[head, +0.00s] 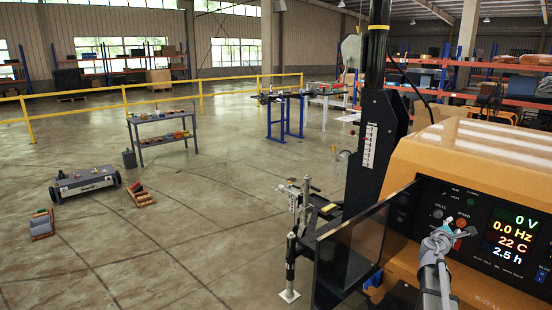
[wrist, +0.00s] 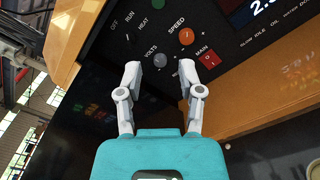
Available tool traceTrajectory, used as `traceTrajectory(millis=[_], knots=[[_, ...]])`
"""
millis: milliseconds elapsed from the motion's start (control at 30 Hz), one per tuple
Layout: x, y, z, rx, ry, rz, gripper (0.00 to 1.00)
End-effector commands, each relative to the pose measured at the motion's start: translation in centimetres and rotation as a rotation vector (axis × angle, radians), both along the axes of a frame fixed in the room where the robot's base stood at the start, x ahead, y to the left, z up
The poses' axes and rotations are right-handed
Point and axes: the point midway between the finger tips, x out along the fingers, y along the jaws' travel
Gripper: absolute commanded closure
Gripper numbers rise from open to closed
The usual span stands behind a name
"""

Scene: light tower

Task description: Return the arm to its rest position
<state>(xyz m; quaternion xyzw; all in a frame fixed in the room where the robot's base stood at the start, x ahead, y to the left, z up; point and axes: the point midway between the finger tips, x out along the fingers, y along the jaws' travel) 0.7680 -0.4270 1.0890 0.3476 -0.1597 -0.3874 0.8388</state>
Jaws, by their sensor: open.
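My gripper (head: 441,236) is in front of the control panel (head: 483,223) of the orange light tower (head: 480,150), at the right of the head view. In the wrist view my gripper (wrist: 158,76) has its two fingers spread, with nothing between them. Past the fingertips are the grey volts knob (wrist: 160,60), the orange speed knob (wrist: 187,36) and the red main switch (wrist: 208,58). The fingers look close to the panel; I cannot tell whether they touch it. The display (head: 512,238) reads 0 V, 0.0 Hz, 22 C and 2.5 h.
The black mast (head: 375,110) and a dark open panel (head: 350,245) stand left of my arm. A jack leg (head: 290,265) reaches the floor. A grey shelf table (head: 163,128), a low cart (head: 86,184) and a yellow railing (head: 160,103) are farther off. The floor at left has wide clear room.

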Motion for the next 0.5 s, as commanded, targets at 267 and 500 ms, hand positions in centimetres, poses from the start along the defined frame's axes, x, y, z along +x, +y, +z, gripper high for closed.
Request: traceTrajectory(millis=[267, 500], knots=[[-0.4, 0.9, -0.3, 0.055, -0.036, -0.019, 0.51], [-1.2, 2.3, -1.1, 0.163, -0.099, -0.06, 0.51]])
